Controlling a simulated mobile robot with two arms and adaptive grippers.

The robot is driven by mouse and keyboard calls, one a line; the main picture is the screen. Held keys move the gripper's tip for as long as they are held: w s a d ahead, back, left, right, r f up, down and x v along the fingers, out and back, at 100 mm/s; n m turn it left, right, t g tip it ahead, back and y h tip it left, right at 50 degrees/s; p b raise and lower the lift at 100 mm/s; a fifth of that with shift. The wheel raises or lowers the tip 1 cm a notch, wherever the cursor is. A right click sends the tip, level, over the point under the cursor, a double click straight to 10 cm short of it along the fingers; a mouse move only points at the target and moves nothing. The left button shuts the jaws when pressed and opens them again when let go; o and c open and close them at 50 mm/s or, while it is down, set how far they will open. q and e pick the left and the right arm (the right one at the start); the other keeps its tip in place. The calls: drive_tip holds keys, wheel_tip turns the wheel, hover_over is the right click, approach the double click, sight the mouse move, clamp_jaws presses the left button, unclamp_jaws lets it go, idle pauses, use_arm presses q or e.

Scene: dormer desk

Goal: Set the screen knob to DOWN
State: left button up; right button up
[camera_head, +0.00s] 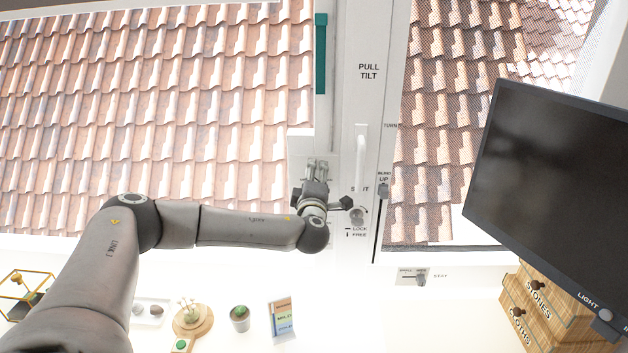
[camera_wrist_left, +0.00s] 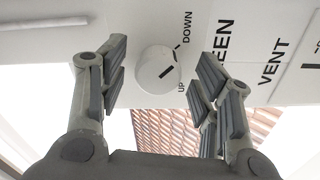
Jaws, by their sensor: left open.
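The screen knob (camera_wrist_left: 158,70) is a round white dial with a short dark mark, on a white panel in the left wrist view. The words DOWN and UP are printed to its right in that view, with part of the word SCREEN beyond. The mark slants, and I cannot tell which setting it is at. My left gripper (camera_wrist_left: 163,62) is open, with one finger on each side of the knob and visible gaps between. In the head view my left gripper (camera_head: 317,178) is at the white window frame and hides the knob. My right gripper is out of view.
A white handle (camera_head: 361,155) and a lock knob (camera_head: 358,215) are close to the right of my left gripper. A blind slider (camera_head: 383,190) is further right. A monitor (camera_head: 555,180) stands at the right. A cactus pot (camera_head: 240,318) and a card (camera_head: 283,318) stand below.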

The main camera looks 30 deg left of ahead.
use_arm(q)
drive_tip(key=shift+d, duration=0.1)
drive_tip(key=v, duration=1.2)
drive_tip(key=shift+s, duration=0.1)
